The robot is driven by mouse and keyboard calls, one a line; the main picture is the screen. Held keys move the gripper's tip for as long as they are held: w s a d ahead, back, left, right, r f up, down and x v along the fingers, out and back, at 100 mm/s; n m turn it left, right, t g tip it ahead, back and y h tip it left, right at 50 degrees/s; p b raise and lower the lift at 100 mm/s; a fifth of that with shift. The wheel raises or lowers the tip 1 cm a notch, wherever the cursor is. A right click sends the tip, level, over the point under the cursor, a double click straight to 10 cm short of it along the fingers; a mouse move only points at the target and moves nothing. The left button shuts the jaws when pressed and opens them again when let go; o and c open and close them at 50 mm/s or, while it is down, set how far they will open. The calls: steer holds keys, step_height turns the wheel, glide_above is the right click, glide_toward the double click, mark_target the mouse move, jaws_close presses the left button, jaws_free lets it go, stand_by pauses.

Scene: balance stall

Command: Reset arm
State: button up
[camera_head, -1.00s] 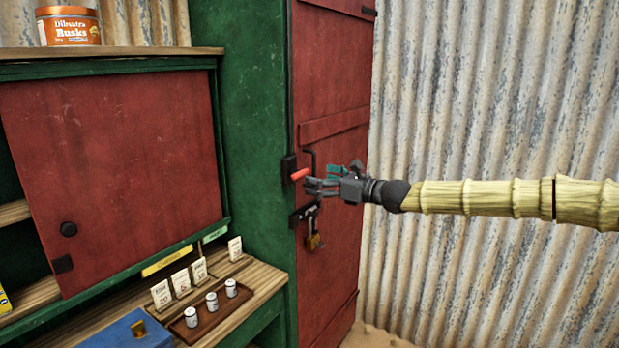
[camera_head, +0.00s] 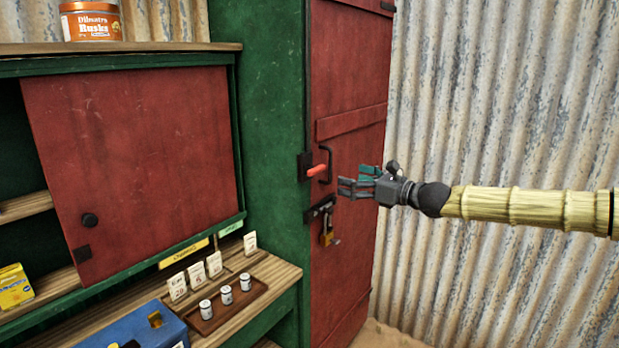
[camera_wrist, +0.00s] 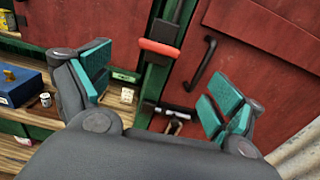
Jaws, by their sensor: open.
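My gripper (camera_head: 357,182) is open and empty, in front of the tall red door (camera_head: 348,232) in the head view. Its teal-padded fingers stand wide apart in the wrist view (camera_wrist: 155,88). The red latch handle (camera_head: 317,170) sits at the door's left edge, just left of my fingers and apart from them. It also shows in the wrist view (camera_wrist: 159,48), beyond the gap between the fingers. A black pull handle (camera_head: 327,160) is beside it, and a brass padlock (camera_head: 327,238) hangs below on a dark hasp.
A wooden counter (camera_head: 262,280) at lower left holds a tray (camera_head: 253,301) with small white canisters, several cards and a blue box (camera_head: 150,332). A red sliding panel (camera_head: 135,165) is above it. Corrugated metal wall (camera_head: 490,110) stands behind my arm; the space before it looks free.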

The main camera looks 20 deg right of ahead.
steer(key=s+a+f+n+g+h, duration=0.1)
steer(key=s+a+f+n+g, duration=0.2)
steer(key=a+f, duration=0.5)
steer(key=s+a+f+n+g+h, duration=0.15)
steer(key=a+f, duration=0.25)
steer(key=f, duration=0.8)
steer(key=s+a+f+n+g+h, duration=0.1)
steer(key=s+a+f+n+g, duration=0.2)
steer(key=s+f, duration=0.55)
steer(key=s+a+f+n+g+h, duration=0.1)
steer(key=s+a+f+n+g, duration=0.3)
steer(key=f, duration=0.8)
steer(key=s+d+f+n+g+h, duration=0.1)
steer(key=s+f+n, duration=0.4)
steer(key=s, duration=0.7)
steer(key=s+d+f+n+h, duration=0.3)
steer(key=s+f+n, duration=0.3)
steer(key=s, duration=0.7)
steer(key=s+d+f+n+g+h, duration=0.1)
steer(key=s+f+n, duration=0.4)
steer(key=s, duration=0.7)
step_height(320, 180, down, 2)
steer(key=shift+s+d+f+g+h, duration=0.15)
steer(key=shift+d+f+g+h, duration=0.15)
steer(key=shift+d+h, duration=0.65)
steer(key=shift+d, duration=0.15)
